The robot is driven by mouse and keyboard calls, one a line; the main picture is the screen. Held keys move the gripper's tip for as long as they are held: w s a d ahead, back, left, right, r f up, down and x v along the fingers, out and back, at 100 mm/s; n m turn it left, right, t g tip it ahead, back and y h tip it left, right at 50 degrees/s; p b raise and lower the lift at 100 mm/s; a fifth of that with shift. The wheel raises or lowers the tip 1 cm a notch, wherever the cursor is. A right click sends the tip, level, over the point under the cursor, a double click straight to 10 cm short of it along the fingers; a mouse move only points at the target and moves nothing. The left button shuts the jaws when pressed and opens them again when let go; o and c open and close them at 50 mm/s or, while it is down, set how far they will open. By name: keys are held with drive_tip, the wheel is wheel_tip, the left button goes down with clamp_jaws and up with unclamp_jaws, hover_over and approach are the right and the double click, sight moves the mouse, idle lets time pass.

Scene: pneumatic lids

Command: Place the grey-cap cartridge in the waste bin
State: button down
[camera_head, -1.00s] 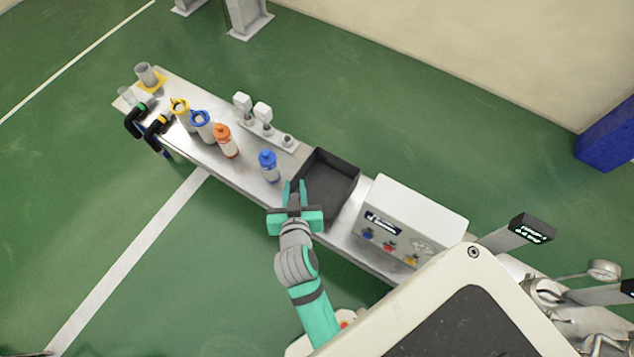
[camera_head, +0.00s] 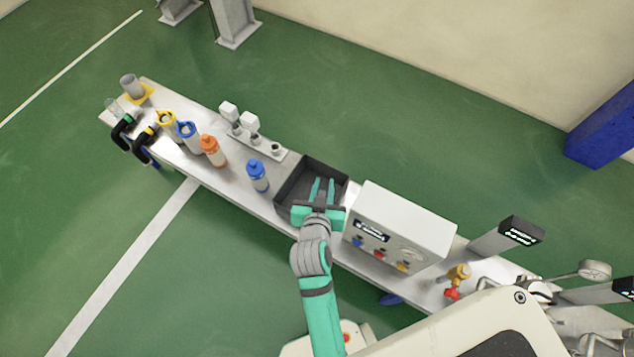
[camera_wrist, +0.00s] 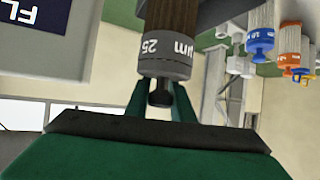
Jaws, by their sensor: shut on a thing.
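The grey-cap cartridge (camera_wrist: 166,55) shows large in the wrist view, with a grey cap marked 25 µm and a brown ribbed body. My gripper (camera_head: 323,182) is shut on the dark knob of its cap; the fingers also show in the wrist view (camera_wrist: 159,104). In the head view I cannot make out the cartridge at the fingers. A black open bin (camera_head: 325,169), seemingly the waste bin, stands on the bench, and my gripper is over it in the picture. The height above its floor is unclear.
A blue-capped bottle (camera_head: 257,176) stands just left of the bin, an orange-capped one (camera_head: 212,150) farther left. A white control box (camera_head: 405,227) stands close on the right. A fixture with white blocks (camera_head: 250,122) is behind. Blue and yellow ring-topped containers stand farther left.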

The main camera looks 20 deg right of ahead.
drive_tip(key=w+d+f, duration=0.1)
drive_tip(key=w+f, duration=1.1)
drive_tip(key=shift+d, duration=0.15)
drive_tip(key=shift+f, duration=0.1)
drive_tip(key=c, duration=1.5)
unclamp_jaws()
drive_tip(key=shift+s, duration=0.1)
drive_tip(key=shift+c, duration=0.2)
